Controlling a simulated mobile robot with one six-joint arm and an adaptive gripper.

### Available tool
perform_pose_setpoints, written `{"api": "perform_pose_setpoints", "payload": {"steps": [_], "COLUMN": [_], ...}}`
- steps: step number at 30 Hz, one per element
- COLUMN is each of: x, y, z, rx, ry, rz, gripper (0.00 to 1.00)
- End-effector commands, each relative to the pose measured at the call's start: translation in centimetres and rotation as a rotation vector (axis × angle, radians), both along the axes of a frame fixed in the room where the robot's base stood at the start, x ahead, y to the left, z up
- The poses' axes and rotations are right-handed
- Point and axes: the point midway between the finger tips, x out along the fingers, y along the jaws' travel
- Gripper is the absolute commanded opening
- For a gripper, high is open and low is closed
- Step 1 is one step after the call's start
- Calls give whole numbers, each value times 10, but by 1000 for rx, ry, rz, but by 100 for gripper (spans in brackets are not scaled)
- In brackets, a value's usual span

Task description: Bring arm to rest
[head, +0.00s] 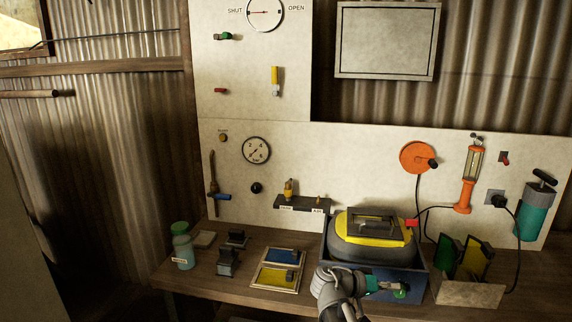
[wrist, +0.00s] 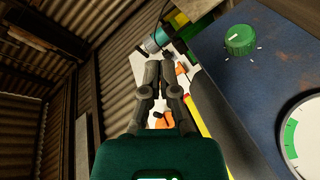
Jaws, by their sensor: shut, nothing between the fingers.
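My arm reaches up from the bottom of the head view, in front of a blue box with a yellow-topped unit (head: 372,235) in it. My gripper (head: 408,287) points right along the front of the blue box (head: 420,283), close to a green knob (head: 400,294). In the wrist view my gripper (wrist: 164,62) has its two grey fingers together with nothing between them. The green knob (wrist: 240,40) is on the blue panel to the right of the fingers, apart from them. Whether the gripper touches the box cannot be told.
A wooden bench (head: 215,283) carries a green-capped jar (head: 182,248), blue and yellow trays (head: 276,277) and a holder with green and yellow plates (head: 470,293). A pale wall board with gauges, an orange reel (head: 416,157) and an orange lamp (head: 468,180) stands behind.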

Motion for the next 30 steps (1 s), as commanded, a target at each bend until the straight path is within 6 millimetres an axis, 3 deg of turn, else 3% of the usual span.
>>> {"api": "perform_pose_setpoints", "payload": {"steps": [8, 15, 22, 30], "x": [-21, -37, -52, -64], "y": [3, 23, 53, 93], "z": [-52, -90, -113, -123], "rx": [338, 632, 912, 1195], "ry": [180, 306, 396, 452], "rz": [32, 104, 209, 354], "gripper": [0, 0, 0, 0]}}
